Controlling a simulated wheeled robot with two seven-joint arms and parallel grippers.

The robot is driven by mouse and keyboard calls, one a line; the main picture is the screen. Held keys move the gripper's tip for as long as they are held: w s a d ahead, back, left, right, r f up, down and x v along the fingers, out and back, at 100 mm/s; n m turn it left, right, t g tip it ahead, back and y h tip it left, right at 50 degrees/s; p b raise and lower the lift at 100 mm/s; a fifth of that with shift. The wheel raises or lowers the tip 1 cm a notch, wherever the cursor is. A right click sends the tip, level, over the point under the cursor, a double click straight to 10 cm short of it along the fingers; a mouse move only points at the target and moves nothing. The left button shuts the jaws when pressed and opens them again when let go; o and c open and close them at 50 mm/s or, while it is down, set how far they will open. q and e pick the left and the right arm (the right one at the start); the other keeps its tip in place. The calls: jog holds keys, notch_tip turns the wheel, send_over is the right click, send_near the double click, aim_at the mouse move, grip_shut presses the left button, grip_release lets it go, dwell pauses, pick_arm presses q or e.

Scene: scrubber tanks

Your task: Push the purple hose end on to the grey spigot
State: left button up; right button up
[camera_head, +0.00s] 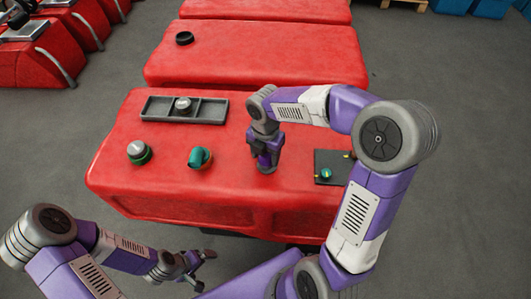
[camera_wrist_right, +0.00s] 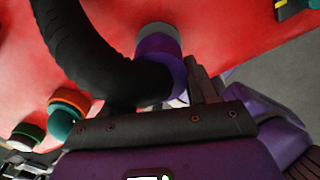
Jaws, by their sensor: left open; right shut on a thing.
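The purple hose end (camera_wrist_right: 158,52) is a short purple cuff on a thick black hose (camera_wrist_right: 85,45) in the right wrist view. A grey round part, seemingly the grey spigot (camera_wrist_right: 156,29), shows right against the cuff's far side. I cannot tell whether the cuff is around it or only in front of it. My right gripper (camera_wrist_right: 190,90) is shut on the hose end; one dark finger shows and the hose hides the other. In the head view my right gripper (camera_head: 267,168) is low over the front red tank, hiding the spigot. My left gripper (camera_head: 198,272) is open and empty, in front of the tank.
On the red tank (camera_head: 115,185) stand a grey cap with a green ring (camera_head: 138,152), a teal elbow (camera_head: 200,157), a dark tray (camera_head: 155,109) holding a grey knob (camera_head: 183,104), and a dark plate (camera_head: 331,160) at right. More red tanks stand behind.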

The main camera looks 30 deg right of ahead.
jog(key=shift+f+b, duration=0.5)
jog(key=shift+f, duration=1.1)
jog(key=o, duration=1.4)
jog(key=shift+r, duration=0.1)
notch_tip(320, 180, up, 9)
jog(key=p, duration=0.8)
jog(key=shift+f+p, duration=0.2)
jog(key=shift+p, duration=0.1)
jog(key=shift+f, duration=0.1)
